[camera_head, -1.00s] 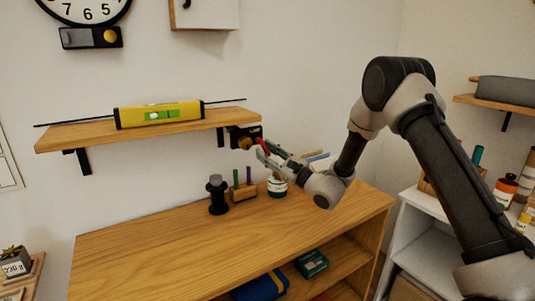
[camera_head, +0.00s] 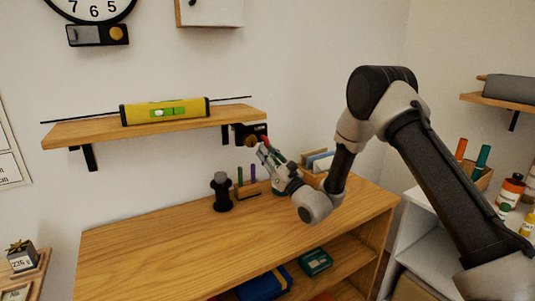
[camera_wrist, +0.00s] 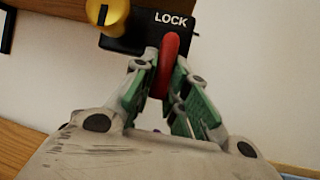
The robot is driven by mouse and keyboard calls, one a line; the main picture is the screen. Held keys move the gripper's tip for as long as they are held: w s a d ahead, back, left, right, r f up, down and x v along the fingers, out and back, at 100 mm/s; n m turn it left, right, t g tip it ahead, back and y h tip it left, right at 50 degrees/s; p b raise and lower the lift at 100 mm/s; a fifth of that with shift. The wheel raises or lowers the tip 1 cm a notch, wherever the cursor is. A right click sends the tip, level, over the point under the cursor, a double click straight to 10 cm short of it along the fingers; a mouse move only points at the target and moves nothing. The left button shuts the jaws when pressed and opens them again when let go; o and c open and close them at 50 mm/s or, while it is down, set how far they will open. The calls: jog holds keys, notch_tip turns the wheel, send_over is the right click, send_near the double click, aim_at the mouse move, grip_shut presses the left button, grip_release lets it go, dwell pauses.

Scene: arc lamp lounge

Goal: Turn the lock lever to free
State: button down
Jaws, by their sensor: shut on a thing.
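The lock is a black box (camera_wrist: 135,42) with the white word LOCK on its face and a yellow knob (camera_wrist: 108,14) at its left. Its red lever (camera_wrist: 169,52) hangs down from the box in the wrist view. My gripper (camera_wrist: 163,68) is shut on the red lever, with a finger on each side of it. The lever's lower end lies between the fingers. In the head view the black box (camera_head: 245,128) is mounted at the right end of the wall shelf, and my gripper (camera_head: 266,149) reaches it from below right, partly hiding the lever.
The wooden wall shelf (camera_head: 75,133) carries a yellow spirit level (camera_head: 165,111) and a thin dark rod. Below, a wooden cabinet (camera_head: 150,245) holds a black spool-like object (camera_head: 221,192) and a pen holder (camera_head: 248,189) near my gripper. The cabinet top's left part is clear.

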jog(key=c, duration=1.4)
grip_release()
jog(key=v, duration=0.7)
jog(key=shift+s+d+f, duration=0.15)
jog(key=shift+s+f, duration=0.05)
